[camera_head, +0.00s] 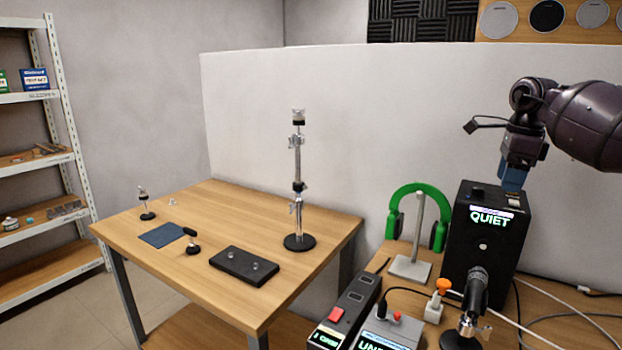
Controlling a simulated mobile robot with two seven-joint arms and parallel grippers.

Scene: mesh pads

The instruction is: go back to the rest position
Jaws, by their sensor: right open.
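My right gripper (513,178) hangs at the upper right, in front of the white partition. Its bluish fingers point down, just above the top of a black box with a lit "QUIET" sign (490,218). I see nothing held in it; the gap between its fingers is hard to make out, and so is whether the fingertips touch the box. My left gripper is not in view.
A wooden table (215,205) bears a chrome stand (298,190), a black block (244,266) and a dark blue pad (162,235). Right of it are a green headset (397,205), a microphone (475,290) and lit boxes. The partition (420,110) stands behind.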

